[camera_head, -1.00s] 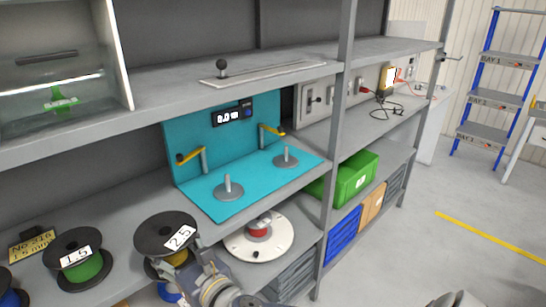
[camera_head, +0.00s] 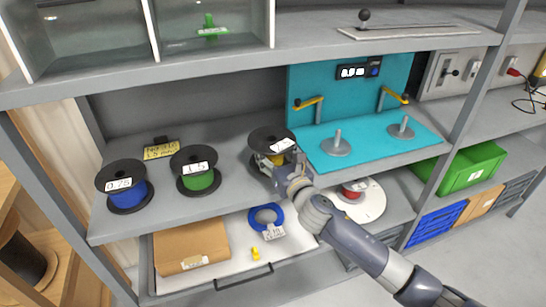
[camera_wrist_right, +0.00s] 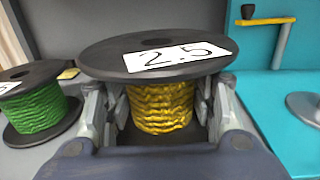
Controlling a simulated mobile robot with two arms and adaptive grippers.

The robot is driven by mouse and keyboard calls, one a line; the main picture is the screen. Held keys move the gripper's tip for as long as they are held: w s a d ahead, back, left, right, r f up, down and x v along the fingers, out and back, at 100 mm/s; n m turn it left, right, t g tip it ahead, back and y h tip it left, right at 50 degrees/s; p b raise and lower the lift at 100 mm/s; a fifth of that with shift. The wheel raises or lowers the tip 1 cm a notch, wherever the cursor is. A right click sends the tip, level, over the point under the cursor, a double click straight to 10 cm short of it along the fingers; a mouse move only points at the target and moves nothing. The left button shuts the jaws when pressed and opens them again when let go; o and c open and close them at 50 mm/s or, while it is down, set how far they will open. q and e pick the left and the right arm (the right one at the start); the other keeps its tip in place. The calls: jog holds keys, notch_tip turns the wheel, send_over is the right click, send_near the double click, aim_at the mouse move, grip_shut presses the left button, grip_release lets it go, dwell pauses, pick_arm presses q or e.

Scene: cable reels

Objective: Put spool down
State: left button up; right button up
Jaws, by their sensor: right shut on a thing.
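The spool labelled 2.5 (camera_head: 268,137) has black flanges and yellow cable. In the right wrist view its yellow winding (camera_wrist_right: 160,107) sits between the two fingers. My right gripper (camera_head: 280,163) is shut on it and the spool is upright, at the right end of the spool row on the grey shelf. Whether its lower flange touches the shelf is hidden by the gripper. My left gripper is not in view.
A green spool labelled 1.5 (camera_head: 200,180) and a blue spool labelled 0.75 (camera_head: 128,195) stand to the left. The teal panel with two pegs (camera_head: 337,144) is to the right. Below are a cardboard box (camera_head: 190,245) and a blue coil (camera_head: 262,217).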

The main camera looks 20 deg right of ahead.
aim_at(273, 160)
jog(key=shift+w+d, duration=0.1)
jog(key=shift+w, duration=0.35)
jog(key=shift+w+f, duration=0.1)
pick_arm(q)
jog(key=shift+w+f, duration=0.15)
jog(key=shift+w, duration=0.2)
pick_arm(e)
jog(key=shift+f, duration=1.65)
jog(key=shift+f+b, duration=0.2)
jog(key=shift+b, duration=0.2)
jog(key=o, duration=1.6)
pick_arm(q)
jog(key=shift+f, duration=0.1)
